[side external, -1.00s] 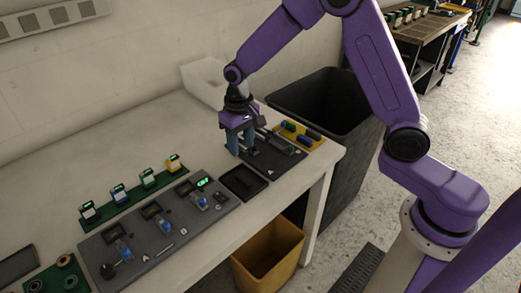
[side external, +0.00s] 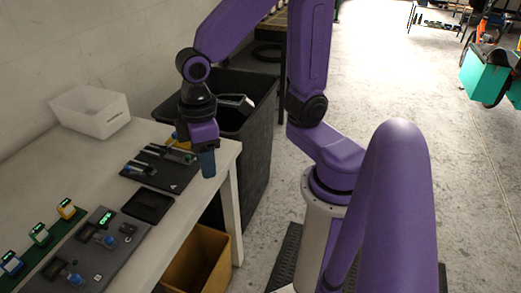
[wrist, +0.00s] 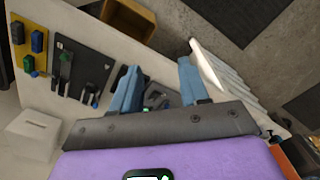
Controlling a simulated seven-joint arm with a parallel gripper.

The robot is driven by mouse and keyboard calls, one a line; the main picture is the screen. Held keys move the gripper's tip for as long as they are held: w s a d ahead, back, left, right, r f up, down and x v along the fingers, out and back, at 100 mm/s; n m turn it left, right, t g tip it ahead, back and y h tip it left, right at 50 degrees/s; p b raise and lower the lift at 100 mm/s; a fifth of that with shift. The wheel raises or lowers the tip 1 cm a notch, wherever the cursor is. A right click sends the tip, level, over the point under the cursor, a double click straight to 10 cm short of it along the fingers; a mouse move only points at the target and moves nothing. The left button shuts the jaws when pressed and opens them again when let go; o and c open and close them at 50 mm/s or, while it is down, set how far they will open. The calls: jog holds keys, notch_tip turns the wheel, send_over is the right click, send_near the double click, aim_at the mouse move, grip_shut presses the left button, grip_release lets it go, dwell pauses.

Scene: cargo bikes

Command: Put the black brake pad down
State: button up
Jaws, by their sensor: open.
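My gripper (side external: 207,168) hangs in the air at the right end of the white table, fingers down, just right of the dark tool board (side external: 172,180). In the wrist view its two blue fingers stand well apart (wrist: 157,76), and I see nothing gripped between them. I cannot pick out the black brake pad for certain in either view. A shallow black tray (side external: 148,206) lies on the table in front of that board.
A white open box (side external: 92,112) stands at the table's back. A grey panel (side external: 105,250) and a green strip (side external: 62,246) lie at the left. A large black bin (side external: 262,125) stands past the table end, a yellow-brown bin (side external: 197,262) below its front edge.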

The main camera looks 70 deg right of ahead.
jog(key=s+d+n, duration=0.4)
jog(key=s+d, duration=0.1)
jog(key=s, duration=0.5)
jog(key=shift+s+r, duration=0.15)
jog(key=shift+r, duration=0.3)
